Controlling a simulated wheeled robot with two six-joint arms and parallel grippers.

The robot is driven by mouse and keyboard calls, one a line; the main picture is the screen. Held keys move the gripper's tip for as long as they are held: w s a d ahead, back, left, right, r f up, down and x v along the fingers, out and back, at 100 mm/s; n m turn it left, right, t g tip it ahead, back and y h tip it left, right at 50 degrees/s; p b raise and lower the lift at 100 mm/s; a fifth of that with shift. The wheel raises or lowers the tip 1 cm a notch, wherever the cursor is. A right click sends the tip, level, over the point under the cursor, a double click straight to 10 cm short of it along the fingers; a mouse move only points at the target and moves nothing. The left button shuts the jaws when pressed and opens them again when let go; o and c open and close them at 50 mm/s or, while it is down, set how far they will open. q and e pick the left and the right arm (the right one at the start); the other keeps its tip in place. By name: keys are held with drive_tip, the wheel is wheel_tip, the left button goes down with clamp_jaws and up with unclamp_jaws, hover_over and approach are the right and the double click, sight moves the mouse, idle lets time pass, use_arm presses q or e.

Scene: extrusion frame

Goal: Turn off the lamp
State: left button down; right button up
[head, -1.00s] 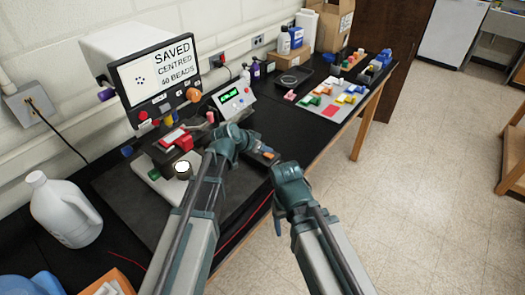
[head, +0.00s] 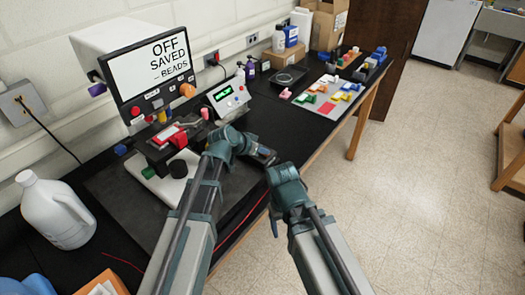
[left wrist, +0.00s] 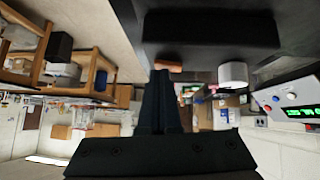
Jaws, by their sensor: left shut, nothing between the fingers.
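A row of coloured knobs and buttons sits along the monitor's lower edge, including an orange knob (head: 187,90). My left gripper (head: 268,157) is to the right of the lamp, apart from it, over the bench's front part. Its dark fingers show shut and empty in the left wrist view (left wrist: 164,78). My right gripper is mostly hidden behind its own arm, beyond the bench's front edge.
A control box (head: 228,98) with a green display stands right of the monitor. A white jug (head: 55,212) stands at the left. Coloured blocks on a grey board (head: 320,108) and boxes are farther back.

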use_arm(q)
drive_tip(key=shift+f, duration=0.1)
drive_tip(key=shift+w+a, duration=0.25)
drive_tip(key=shift+a, duration=0.2)
drive_tip(key=shift+w+a, duration=0.2)
drive_tip(key=shift+a, duration=0.05)
drive_tip(key=shift+w+r+p, duration=0.1)
drive_tip(key=shift+r+p, duration=0.85)
drive_tip(key=shift+p, duration=0.05)
drive_tip(key=r+p, duration=0.3)
drive_tip(key=shift+a+r, duration=0.2)
drive_tip(key=shift+a, duration=0.1)
drive_tip(key=p+v, duration=0.6)
drive_tip(key=v, duration=0.3)
drive_tip(key=shift+s+f, duration=0.2)
